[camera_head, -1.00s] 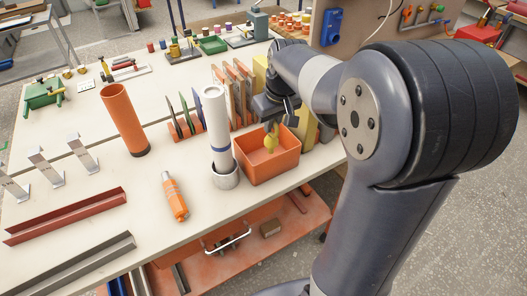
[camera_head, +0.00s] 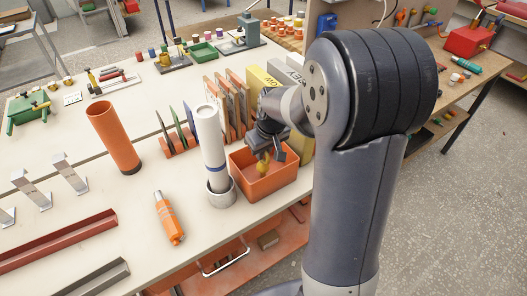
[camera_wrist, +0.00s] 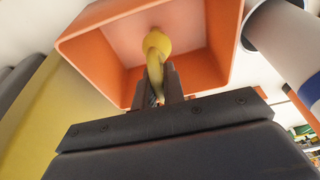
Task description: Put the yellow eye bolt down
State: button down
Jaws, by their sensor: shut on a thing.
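The yellow eye bolt (camera_wrist: 156,46) is held between the fingertips of my gripper (camera_wrist: 160,85), which is shut on it. In the wrist view the bolt shows against the inside of an orange bin (camera_wrist: 222,40). In the head view the yellow eye bolt (camera_head: 263,165) hangs from my gripper (camera_head: 265,148) over the open orange bin (camera_head: 262,188), near or within its rim. I cannot tell whether the bolt touches the bin's floor. Part of the bin's far side is hidden by my gripper and arm.
A white tube (camera_head: 209,140) stands in a round holder (camera_head: 221,194) just left of the bin. Upright panels (camera_head: 236,100) and a yellow box (camera_head: 262,82) stand behind.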

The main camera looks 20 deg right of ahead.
jog(key=shift+f, duration=0.15)
jog(key=shift+f, duration=0.1)
jog(key=shift+f, duration=0.15)
jog(key=c, duration=1.5)
grip_release()
jog(key=shift+r, duration=0.7)
jog(key=v, duration=1.1)
jog(key=shift+s, duration=0.2)
